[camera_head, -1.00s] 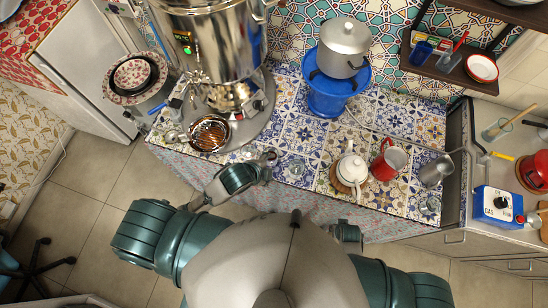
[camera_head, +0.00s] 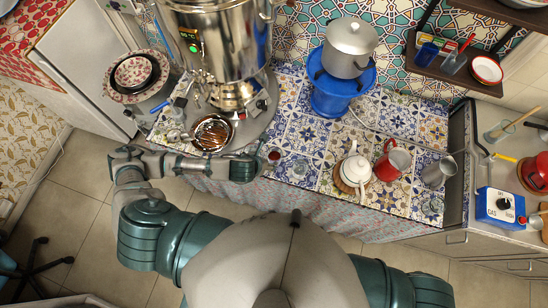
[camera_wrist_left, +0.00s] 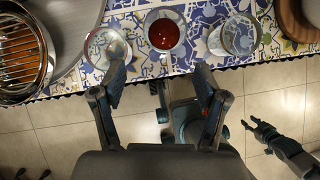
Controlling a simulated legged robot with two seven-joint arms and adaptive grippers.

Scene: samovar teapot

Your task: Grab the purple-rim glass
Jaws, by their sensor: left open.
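A small glass of red-brown tea (camera_head: 274,156) stands on the tiled counter near its front edge. It also shows in the left wrist view (camera_wrist_left: 165,31). Clear glasses stand to its left (camera_wrist_left: 104,46) and right (camera_wrist_left: 240,36) in that view; the right one shows in the head view (camera_head: 300,168). I cannot tell which rim is purple. My left gripper (camera_head: 258,166) is open and empty at the counter's front edge, its fingers (camera_wrist_left: 160,82) apart below the tea glass in the wrist view. My right gripper (camera_wrist_left: 262,134) shows over the floor, fingers apart.
The samovar (camera_head: 222,50) stands behind, with a drip bowl (camera_head: 212,133) in front. A pot (camera_head: 347,48) sits on a blue stove (camera_head: 340,98). Floor is clear in front.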

